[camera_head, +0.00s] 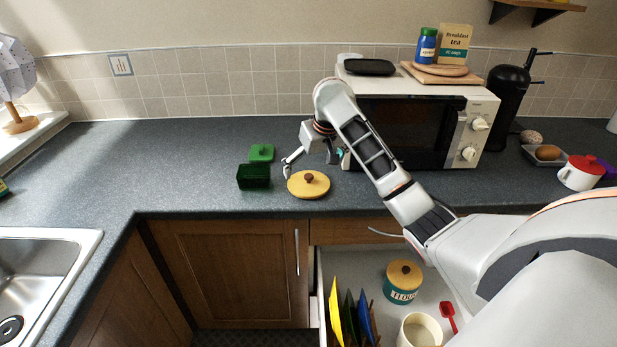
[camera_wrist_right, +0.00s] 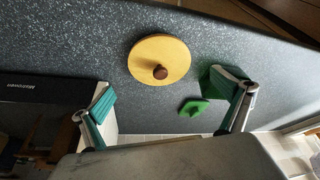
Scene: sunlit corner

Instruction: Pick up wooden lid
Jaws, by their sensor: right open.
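The wooden lid (camera_head: 308,185) is a round, pale yellow disc with a dark brown knob. It lies flat on the grey counter, just left of the microwave. My right gripper (camera_head: 310,166) is over the counter, close behind and above the lid. In the right wrist view, the lid (camera_wrist_right: 160,60) lies beyond and between the open green-padded fingers (camera_wrist_right: 165,108), with nothing held. My left gripper is not in view.
A dark green open box (camera_head: 253,177) and its green lid (camera_head: 262,153) sit left of the wooden lid. The microwave (camera_head: 420,125) stands to the right. Below is an open drawer with plates, a flour jar (camera_head: 403,283) and a cream container (camera_head: 419,330).

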